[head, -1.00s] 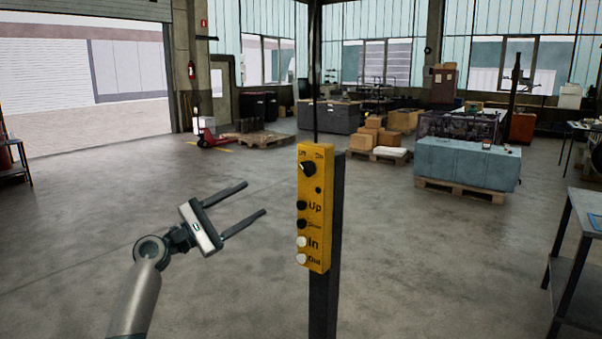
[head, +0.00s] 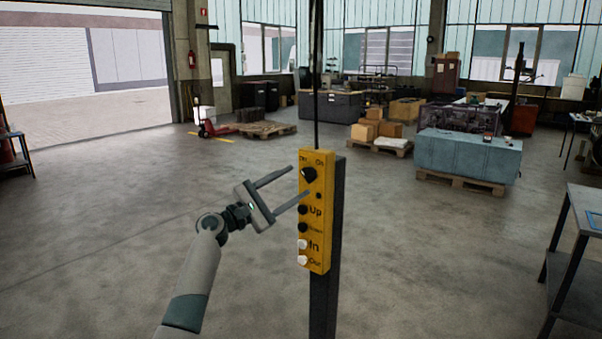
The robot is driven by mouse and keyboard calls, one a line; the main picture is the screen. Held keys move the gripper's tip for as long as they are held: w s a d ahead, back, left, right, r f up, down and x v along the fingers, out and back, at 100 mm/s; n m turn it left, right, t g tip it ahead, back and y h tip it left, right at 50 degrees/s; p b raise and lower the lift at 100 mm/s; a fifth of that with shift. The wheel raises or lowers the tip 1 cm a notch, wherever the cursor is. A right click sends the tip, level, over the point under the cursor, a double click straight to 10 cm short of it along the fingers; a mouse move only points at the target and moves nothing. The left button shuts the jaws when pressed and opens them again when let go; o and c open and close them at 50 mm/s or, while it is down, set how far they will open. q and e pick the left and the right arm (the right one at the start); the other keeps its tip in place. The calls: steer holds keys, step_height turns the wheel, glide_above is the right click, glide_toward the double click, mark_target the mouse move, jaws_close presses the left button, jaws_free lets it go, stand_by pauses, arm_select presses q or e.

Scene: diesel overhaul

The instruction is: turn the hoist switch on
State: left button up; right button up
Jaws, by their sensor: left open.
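The yellow hoist control box (head: 317,215) hangs upright in the middle of the head view, in front of a dark post. Its black rotary hoist switch (head: 309,175) is near the top, below small labels on the left and right. Below it are a small dark button, black buttons by "Up" and the label under it, and white buttons by "In" and "Out". My left gripper (head: 299,181) is open, its two fingers pointing right. The fingertips are close to the box's left side near the switch; I cannot tell whether they touch. My right gripper is not in view.
A dark post (head: 326,300) stands behind the box and a cable (head: 317,90) runs up from it. A metal table (head: 585,225) stands at the right. Pallets with boxes (head: 380,134) and a blue-grey block (head: 467,160) are farther back.

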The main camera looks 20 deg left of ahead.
mark_target(305, 177)
arm_select(q)
steer(key=shift+p+x, duration=0.45)
steer(key=shift+x, duration=1.35)
steer(key=shift+f, duration=0.1)
steer(key=c, duration=1.1)
steer(key=shift+o, duration=0.2)
